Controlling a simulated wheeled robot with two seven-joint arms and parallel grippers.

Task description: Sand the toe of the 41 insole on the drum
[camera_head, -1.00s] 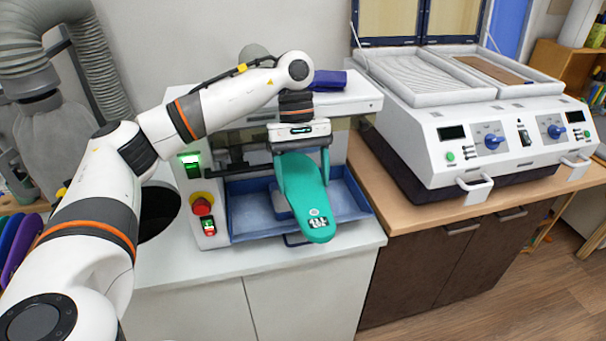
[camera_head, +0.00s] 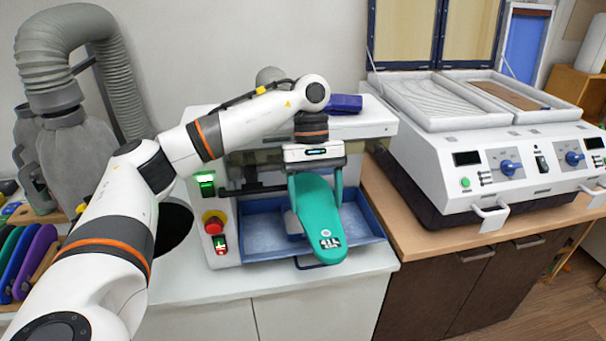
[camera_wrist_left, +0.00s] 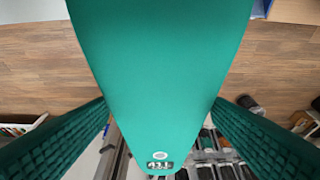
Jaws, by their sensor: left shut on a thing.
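The teal 41 insole (camera_head: 318,215) has a black-and-white 41 L label near its lower end. My left gripper (camera_head: 315,182) points down in front of the sanding machine (camera_head: 218,185) and is shut on the insole, which slants down towards me over the machine's blue tray (camera_head: 260,228). In the left wrist view the insole (camera_wrist_left: 160,75) runs down between the two green ribbed fingers (camera_wrist_left: 160,120), its label at the bottom. The drum cannot be made out; the gripper and insole cover the middle of the machine. My right gripper is out of view.
A red stop knob (camera_head: 213,222) and green-lit switches sit on the machine's left front. A white two-bay heating press (camera_head: 500,150) stands on the wooden counter to the right. A grey hose (camera_head: 75,30) and coloured insoles (camera_head: 25,265) are at the left.

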